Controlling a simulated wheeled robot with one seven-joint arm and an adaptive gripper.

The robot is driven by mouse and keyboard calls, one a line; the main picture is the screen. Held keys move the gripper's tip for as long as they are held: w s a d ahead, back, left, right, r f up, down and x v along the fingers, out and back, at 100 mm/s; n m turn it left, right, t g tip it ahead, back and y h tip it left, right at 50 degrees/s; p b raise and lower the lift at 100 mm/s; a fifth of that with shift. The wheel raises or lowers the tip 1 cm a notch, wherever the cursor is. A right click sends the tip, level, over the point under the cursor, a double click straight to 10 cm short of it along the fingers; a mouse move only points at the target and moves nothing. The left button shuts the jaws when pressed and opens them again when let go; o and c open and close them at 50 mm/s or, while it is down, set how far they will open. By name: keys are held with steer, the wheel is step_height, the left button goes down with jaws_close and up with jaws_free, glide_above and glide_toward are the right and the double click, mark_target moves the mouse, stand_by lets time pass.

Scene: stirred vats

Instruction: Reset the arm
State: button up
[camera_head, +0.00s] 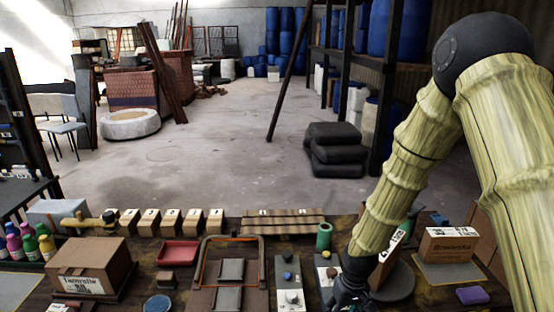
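My arm, with yellow-green bamboo-like links, comes in from the right and reaches down to the workbench. My gripper (350,294) is dark and sits low over the front of the bench, just right of a grey panel with knobs (329,276). Its fingers are small and partly cut off by the lower edge, so I cannot tell whether they are open or shut. A box with a white label (388,266) stands just right of it on a dark round plate (401,283), partly hidden by my arm.
The bench holds a lidded brown box (90,268), a red tray (178,253), several wooden blocks (150,222), a framed press-like stand (230,275), a green cylinder (324,237), a labelled carton (449,245) and a purple block (472,295). Open floor lies beyond.

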steer(key=s+f+m, duration=0.2)
steer(key=s+f, duration=1.3)
steer(key=s, duration=0.1)
steer(key=s+d+f, duration=0.2)
steer(key=s, duration=0.5)
steer(key=s+d+f, duration=0.2)
steer(key=s, duration=0.6)
steer(key=shift+d+f+m+h, duration=0.2)
steer(key=shift+m+h, duration=0.1)
steer(key=shift+h, duration=0.1)
steer(key=shift+w, duration=0.1)
